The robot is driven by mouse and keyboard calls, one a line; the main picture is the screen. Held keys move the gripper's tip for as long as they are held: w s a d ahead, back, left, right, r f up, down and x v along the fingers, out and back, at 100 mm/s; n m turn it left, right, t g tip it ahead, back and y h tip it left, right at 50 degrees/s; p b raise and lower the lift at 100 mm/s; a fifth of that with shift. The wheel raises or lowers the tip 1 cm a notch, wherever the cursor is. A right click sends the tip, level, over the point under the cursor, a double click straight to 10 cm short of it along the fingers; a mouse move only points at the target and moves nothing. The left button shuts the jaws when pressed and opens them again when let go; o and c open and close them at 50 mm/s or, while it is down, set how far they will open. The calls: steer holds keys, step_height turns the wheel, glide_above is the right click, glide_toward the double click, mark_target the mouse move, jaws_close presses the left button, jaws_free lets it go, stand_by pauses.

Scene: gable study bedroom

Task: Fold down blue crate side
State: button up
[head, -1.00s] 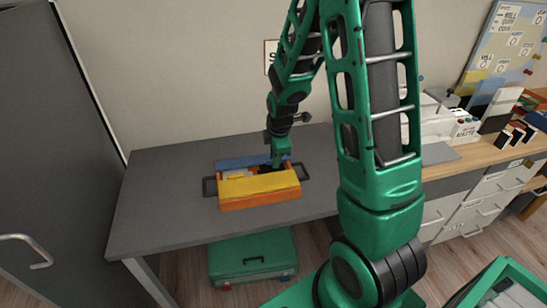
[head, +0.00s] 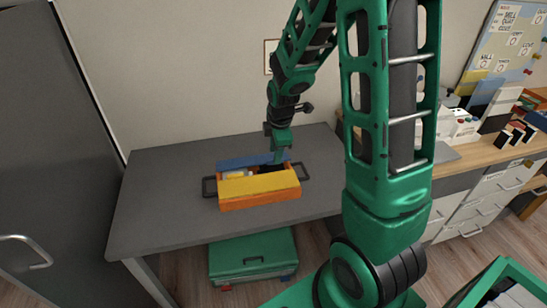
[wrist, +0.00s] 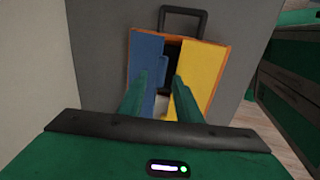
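An orange crate (head: 262,204) sits on the grey desk, with a blue side (head: 240,162) along the back and a yellow side (head: 258,185) along the front. In the wrist view the blue side (wrist: 146,62) is on the left and the yellow side (wrist: 200,72) on the right, with a dark gap between. My gripper (head: 278,160) is over the right part of the crate, by the blue side. In the wrist view its fingers (wrist: 159,82) are apart, the left one overlapping the blue side. I cannot tell whether they touch it.
The grey desk (head: 160,215) is clear around the crate. Black handles (head: 209,187) stick out at the crate's ends. A green case (head: 253,255) stands under the desk. A grey door (head: 45,150) is at left, a wooden counter with drawers (head: 480,187) at right.

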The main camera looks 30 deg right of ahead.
steer(key=v, duration=0.7)
